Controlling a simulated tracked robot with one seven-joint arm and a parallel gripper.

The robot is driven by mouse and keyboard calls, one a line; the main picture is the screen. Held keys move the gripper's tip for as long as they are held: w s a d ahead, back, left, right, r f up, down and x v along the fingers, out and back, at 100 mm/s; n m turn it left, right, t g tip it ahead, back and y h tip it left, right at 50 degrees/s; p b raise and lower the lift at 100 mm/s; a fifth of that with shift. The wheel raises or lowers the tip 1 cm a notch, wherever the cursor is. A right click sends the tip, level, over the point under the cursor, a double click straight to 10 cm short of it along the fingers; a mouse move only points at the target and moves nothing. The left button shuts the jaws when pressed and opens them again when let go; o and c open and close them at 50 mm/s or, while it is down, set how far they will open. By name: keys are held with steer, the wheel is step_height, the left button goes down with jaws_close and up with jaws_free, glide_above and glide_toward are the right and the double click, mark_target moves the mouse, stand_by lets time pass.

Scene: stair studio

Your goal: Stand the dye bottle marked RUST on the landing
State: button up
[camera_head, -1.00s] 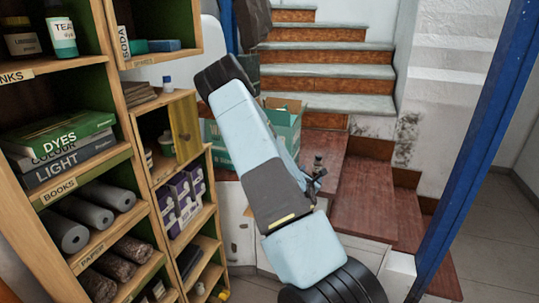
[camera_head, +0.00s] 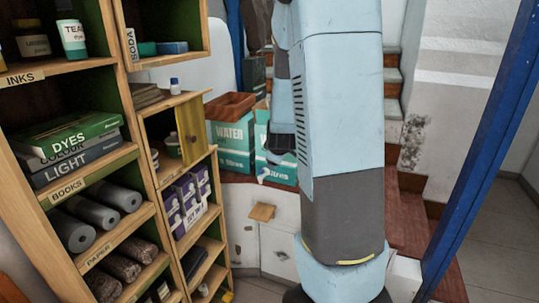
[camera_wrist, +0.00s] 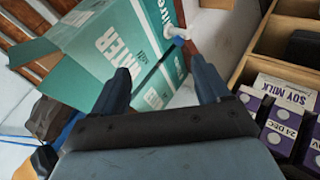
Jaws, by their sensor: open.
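No bottle in view has a readable RUST label. A bottle marked TEAL (camera_head: 72,40) and a dark bottle (camera_head: 32,40) stand on the upper left shelf. A small blue-capped bottle (camera_head: 175,86) stands on the lower unit, and small containers (camera_head: 173,145) show behind its open door. Red-brown steps (camera_head: 405,215) show right of my arm; I cannot tell which surface is the landing. In the wrist view my gripper (camera_wrist: 160,78) is open with nothing between its fingers, pointing toward a teal WATER box (camera_wrist: 80,55).
The open yellow-green cabinet door (camera_head: 190,132) juts out near purple cartons (camera_head: 188,195), which read SOY MILK in the wrist view (camera_wrist: 285,95). A blue post (camera_head: 480,140) stands right.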

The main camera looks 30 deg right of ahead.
steer(key=s+a+r+m+g+y, duration=0.1)
steer(key=s+a+r+m+y, duration=0.3)
steer(key=s+a+r, duration=0.75)
steer(key=s+a+r+m+g, duration=0.1)
steer(key=s+a+r+m, duration=0.1)
steer(key=s, duration=0.6)
steer(key=s+a+r+m+g, duration=0.1)
steer(key=s+a+r, duration=0.3)
steer(key=s, duration=0.5)
steer(key=shift+m, duration=0.4)
steer(key=shift+a+r, duration=0.1)
steer(key=shift+a, duration=0.05)
